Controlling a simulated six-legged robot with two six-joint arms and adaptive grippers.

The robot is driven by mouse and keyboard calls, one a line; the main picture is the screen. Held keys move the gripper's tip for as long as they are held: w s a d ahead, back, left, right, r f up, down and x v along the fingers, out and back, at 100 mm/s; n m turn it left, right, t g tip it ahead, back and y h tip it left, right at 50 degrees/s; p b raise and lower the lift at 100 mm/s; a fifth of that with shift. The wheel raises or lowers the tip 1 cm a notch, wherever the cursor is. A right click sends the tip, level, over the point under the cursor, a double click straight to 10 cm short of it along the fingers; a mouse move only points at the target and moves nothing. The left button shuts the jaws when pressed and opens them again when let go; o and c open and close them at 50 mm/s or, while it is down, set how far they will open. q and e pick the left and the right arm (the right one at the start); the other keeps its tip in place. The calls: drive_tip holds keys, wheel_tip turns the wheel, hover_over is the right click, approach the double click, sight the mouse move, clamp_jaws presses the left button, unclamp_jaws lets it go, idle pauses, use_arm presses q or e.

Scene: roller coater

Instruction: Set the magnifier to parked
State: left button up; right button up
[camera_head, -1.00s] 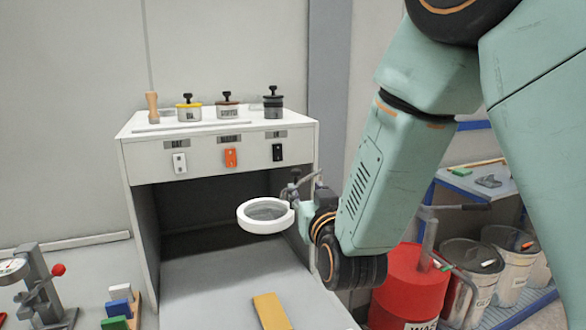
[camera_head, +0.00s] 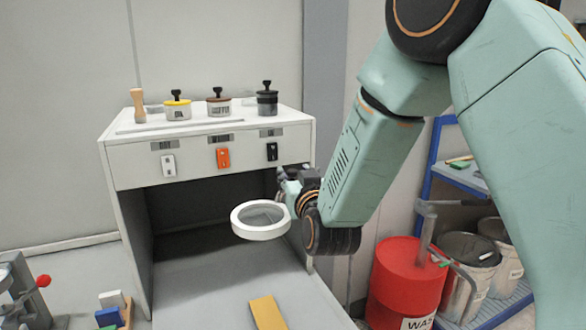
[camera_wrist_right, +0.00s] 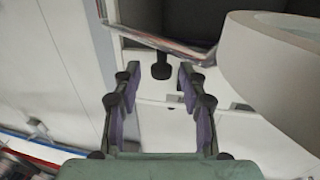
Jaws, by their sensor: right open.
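The magnifier is a white ring (camera_head: 262,232) around a grey lens, hanging in front of the dark opening of the white cabinet. It also fills the right side of the right wrist view (camera_wrist_right: 255,75). My right gripper (camera_head: 284,180) is just above and right of the ring in the head view, partly hidden by its own wrist. In the right wrist view its two fingers (camera_wrist_right: 159,76) are apart, with a dark knob (camera_wrist_right: 161,67) showing between or beyond the tips. I cannot tell whether they touch it. The magnifier's mount is mostly hidden. My left gripper is out of view.
The cabinet (camera_head: 135,174) carries white, orange and black switches on its front and several pots on top. A yellow block (camera_head: 267,313) lies on the grey surface below the magnifier. A red drum (camera_head: 408,280) and buckets stand at the right.

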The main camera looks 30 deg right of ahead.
drive_tip(key=shift+w+d+f, duration=0.15)
drive_tip(key=shift+w+d, duration=0.1)
drive_tip(key=shift+w, duration=0.3)
drive_tip(key=shift+w+d+f, duration=0.1)
drive_tip(key=shift+w+d, duration=0.1)
drive_tip(key=shift+w, duration=0.3)
drive_tip(key=shift+a, duration=0.15)
drive_tip(key=shift+a+r, duration=0.2)
drive_tip(key=shift+a, duration=0.1)
drive_tip(key=shift+s+a+r, duration=0.15)
drive_tip(key=shift+s+r, duration=0.1)
drive_tip(key=shift+s, duration=0.1)
drive_tip(key=shift+w+d+f, duration=0.35)
drive_tip(key=shift+d, duration=0.15)
drive_tip(key=c, duration=0.5)
drive_tip(key=shift+a, duration=0.25)
drive_tip(key=shift+c, duration=1.3)
drive_tip(key=shift+r, duration=0.1)
clamp_jaws()
drive_tip(key=shift+d, duration=0.1)
drive_tip(key=shift+r, duration=0.1)
